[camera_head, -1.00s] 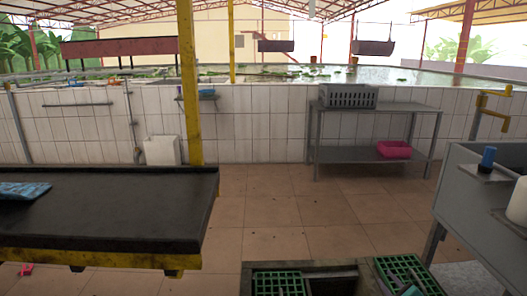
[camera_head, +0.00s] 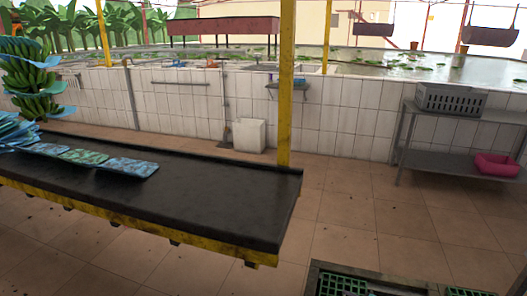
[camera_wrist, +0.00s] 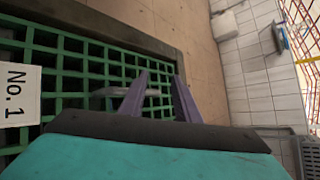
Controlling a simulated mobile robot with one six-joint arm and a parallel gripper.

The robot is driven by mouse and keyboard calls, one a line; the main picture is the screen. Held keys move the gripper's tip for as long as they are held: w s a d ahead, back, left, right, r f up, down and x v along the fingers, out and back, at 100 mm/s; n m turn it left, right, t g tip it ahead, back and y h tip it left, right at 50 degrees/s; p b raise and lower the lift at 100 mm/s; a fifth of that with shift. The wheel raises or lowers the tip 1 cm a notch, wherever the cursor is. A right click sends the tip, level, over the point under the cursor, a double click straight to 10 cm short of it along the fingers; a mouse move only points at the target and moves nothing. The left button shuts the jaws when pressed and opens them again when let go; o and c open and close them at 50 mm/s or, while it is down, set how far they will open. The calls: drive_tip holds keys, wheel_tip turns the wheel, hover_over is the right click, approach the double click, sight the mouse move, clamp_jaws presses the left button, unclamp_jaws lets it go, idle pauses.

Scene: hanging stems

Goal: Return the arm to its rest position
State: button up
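My gripper (camera_wrist: 158,98) shows in the wrist view as two purple fingers, standing apart with nothing visible held between them. Its teal and black body fills the bottom of that view. The fingers are over a green grid crate (camera_wrist: 75,55) with a white "No. 1" label (camera_wrist: 17,95). I cannot tell whether they touch it. A small grey piece (camera_wrist: 112,91) shows beside the left finger. My arm and gripper are not seen in the head view.
A black-topped table (camera_head: 215,200) with yellow edges spans the left, with blue sheets (camera_head: 125,165) on it. Green banana bunches (camera_head: 40,105) hang at far left. A yellow post (camera_head: 286,90) rises behind the table. A grey shelf (camera_head: 455,160) is right. Tiled floor (camera_head: 370,210) is clear between.

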drive_tip(key=s+a+n+g+p, duration=0.1)
drive_tip(key=s+a+n, duration=0.1)
drive_tip(key=a, duration=0.3)
drive_tip(key=s+a+n+g+y+p, duration=0.1)
drive_tip(key=s+a+n+g+p, duration=0.1)
drive_tip(key=a, duration=0.4)
drive_tip(key=s+a+n+g+y+p, duration=0.1)
drive_tip(key=s+a+p, duration=0.1)
drive_tip(key=a, duration=0.3)
drive_tip(key=shift+s+a+f+n+g, duration=0.3)
drive_tip(key=shift+s+f+n, duration=0.1)
drive_tip(key=s+a+f+n+g+p, duration=0.1)
drive_tip(key=s+a+n+g+p, duration=0.35)
drive_tip(key=s+a, duration=0.55)
drive_tip(key=s+d+n+g+h+p, duration=0.2)
drive_tip(key=s+n+g, duration=0.3)
drive_tip(key=s, duration=0.7)
drive_tip(key=s+d+n+g+h, duration=0.2)
drive_tip(key=s+d+n+h, duration=0.2)
drive_tip(key=s+d+n, duration=0.2)
drive_tip(key=shift+s+d+h, duration=0.3)
drive_tip(key=shift+s+d, duration=0.25)
drive_tip(key=shift+d, duration=0.55)
